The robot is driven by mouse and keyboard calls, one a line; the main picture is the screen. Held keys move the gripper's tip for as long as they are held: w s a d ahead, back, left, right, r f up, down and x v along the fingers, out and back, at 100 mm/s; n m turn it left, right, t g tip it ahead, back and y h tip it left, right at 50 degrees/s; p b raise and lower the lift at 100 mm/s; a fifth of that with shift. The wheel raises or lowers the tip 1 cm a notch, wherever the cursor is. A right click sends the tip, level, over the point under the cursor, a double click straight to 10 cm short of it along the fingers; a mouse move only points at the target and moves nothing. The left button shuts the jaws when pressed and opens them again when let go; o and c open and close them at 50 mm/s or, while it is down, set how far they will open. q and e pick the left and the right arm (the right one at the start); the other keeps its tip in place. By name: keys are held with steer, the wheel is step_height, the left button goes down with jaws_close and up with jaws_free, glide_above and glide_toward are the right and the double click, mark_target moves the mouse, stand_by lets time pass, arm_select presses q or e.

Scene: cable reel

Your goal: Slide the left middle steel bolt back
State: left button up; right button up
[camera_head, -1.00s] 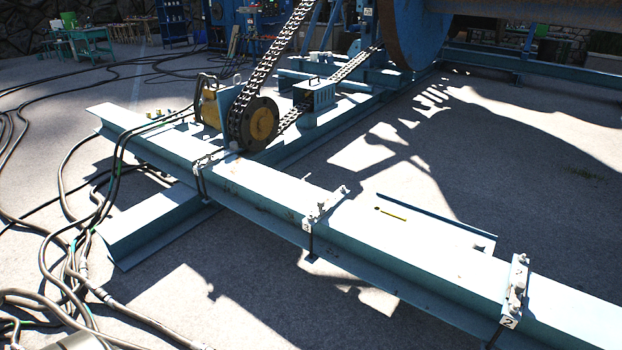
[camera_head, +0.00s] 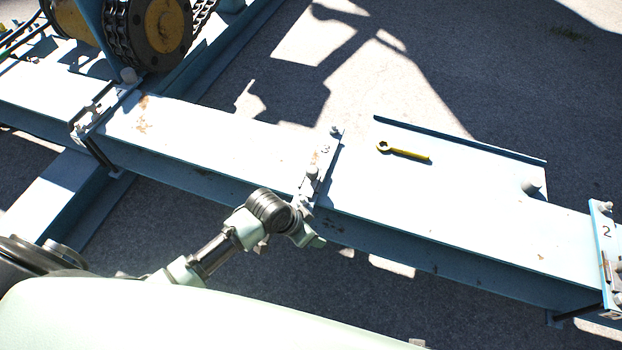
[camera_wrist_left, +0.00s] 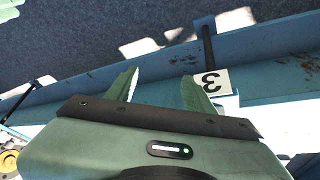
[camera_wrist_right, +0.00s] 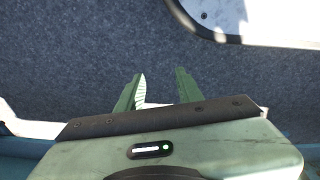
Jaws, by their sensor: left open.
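A steel latch plate marked 3 (camera_head: 322,160) lies across the blue beam (camera_head: 230,135) in the middle of the head view, with a bolt and small knobs on it. My left gripper (camera_head: 308,238) is at the near end of this plate and partly covers it. In the left wrist view my left gripper (camera_wrist_left: 160,72) is open and empty, with the 3 label (camera_wrist_left: 211,83) beside its right finger. The bolt itself is hard to make out there. My right gripper (camera_wrist_right: 160,72) is open and empty above grey floor.
A similar latch (camera_head: 95,112) is on the beam at left, and a plate marked 2 (camera_head: 607,245) at the right edge. A yellow wrench (camera_head: 405,152) lies on a flat plate beside the beam. A chain sprocket (camera_head: 160,30) stands at the upper left.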

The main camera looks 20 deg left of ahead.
arm_select(q)
steer(key=d+r+m+b, duration=0.2)
steer(key=d+r+b, duration=0.1)
steer(key=r, duration=0.2)
step_height(320, 180, up, 6)
steer(key=m+g, duration=0.1)
steer(key=m, duration=0.1)
glide_above(311, 169)
steer(key=s+a, duration=0.2)
steer(key=b+x, duration=0.2)
steer(key=x, duration=0.4)
steer(key=shift+w+f, duration=0.2)
steer(key=shift+w+d+f, duration=0.15)
steer(key=shift+f, duration=0.2)
jaws_close()
arm_select(e)
steer(key=w+r, duration=0.4)
steer(key=r, duration=0.4)
steer(key=shift+w+a+t, duration=0.3)
